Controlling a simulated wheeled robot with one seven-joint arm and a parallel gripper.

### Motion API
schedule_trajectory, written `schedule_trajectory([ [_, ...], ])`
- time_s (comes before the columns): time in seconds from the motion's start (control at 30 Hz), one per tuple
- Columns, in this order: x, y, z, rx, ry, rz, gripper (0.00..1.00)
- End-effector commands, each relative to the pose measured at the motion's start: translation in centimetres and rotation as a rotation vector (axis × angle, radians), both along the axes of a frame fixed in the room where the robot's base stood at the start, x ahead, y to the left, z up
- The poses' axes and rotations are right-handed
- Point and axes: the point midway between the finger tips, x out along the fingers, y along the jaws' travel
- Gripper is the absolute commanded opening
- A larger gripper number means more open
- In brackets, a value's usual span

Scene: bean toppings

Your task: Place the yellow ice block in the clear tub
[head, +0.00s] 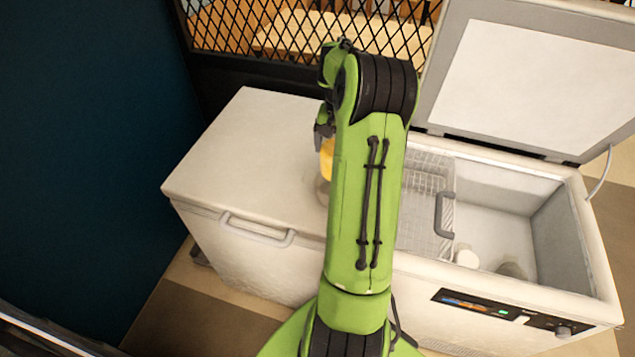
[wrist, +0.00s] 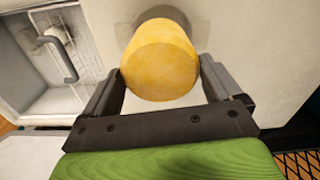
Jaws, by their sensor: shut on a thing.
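The yellow ice block (wrist: 160,62) is a short round cylinder between the two fingers of my gripper (wrist: 162,78) in the wrist view. My gripper is shut on it. In the head view the block (head: 327,158) shows as a yellow sliver beside my arm, below my gripper (head: 324,134). The clear tub (head: 322,190) shows faintly just below the block, on the closed white lid, mostly hidden by my arm. In the wrist view the tub (wrist: 203,28) is a see-through shape behind the block. I cannot tell whether block and tub touch.
The closed left lid (head: 255,150) of the white chest freezer has free room left of my arm. The right side is open, with a wire basket (head: 428,200) and a small white container (head: 466,256) inside. The raised lid (head: 535,80) stands behind it.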

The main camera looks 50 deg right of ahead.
Motion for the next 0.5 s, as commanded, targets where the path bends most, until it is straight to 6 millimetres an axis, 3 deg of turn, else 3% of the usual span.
schedule_trajectory([
  [0.07,0.0,0.0,-0.2,0.0,0.0,-0.001,0.13],
  [0.3,-0.1,0.0,-5.2,0.003,0.001,-0.001,0.13],
  [0.5,0.0,0.1,-7.8,0.002,0.0,0.001,0.13],
])
